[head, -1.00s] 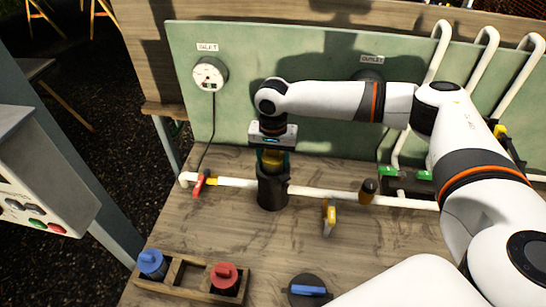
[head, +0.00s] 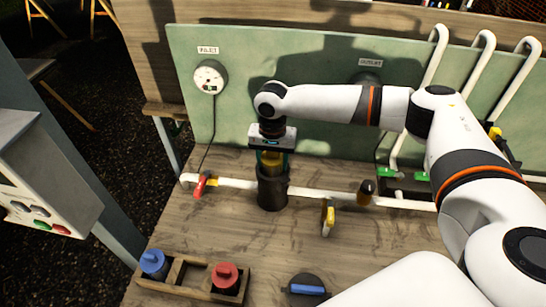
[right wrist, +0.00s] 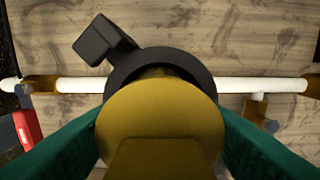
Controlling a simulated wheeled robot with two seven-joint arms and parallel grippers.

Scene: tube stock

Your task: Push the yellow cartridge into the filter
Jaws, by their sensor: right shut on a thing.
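The yellow cartridge (head: 271,158) stands upright at the mouth of the black filter housing (head: 272,190), its lower part hidden inside. My right gripper (head: 271,152) points down from above and is shut on the cartridge's top. In the right wrist view the cartridge (right wrist: 160,120) sits between the two green fingers, and the dark ring of the housing (right wrist: 185,62) shows around its far side. How deep the cartridge sits cannot be told exactly. My left gripper is not in view.
A white pipe (head: 330,194) runs across the table through the housing, with a red-handled valve (head: 200,187) and a yellow-handled valve (head: 328,217). A wooden tray (head: 187,277) holds a blue cartridge (head: 153,263) and a red cartridge (head: 225,277). A black lid with a blue handle (head: 307,290) lies at the front.

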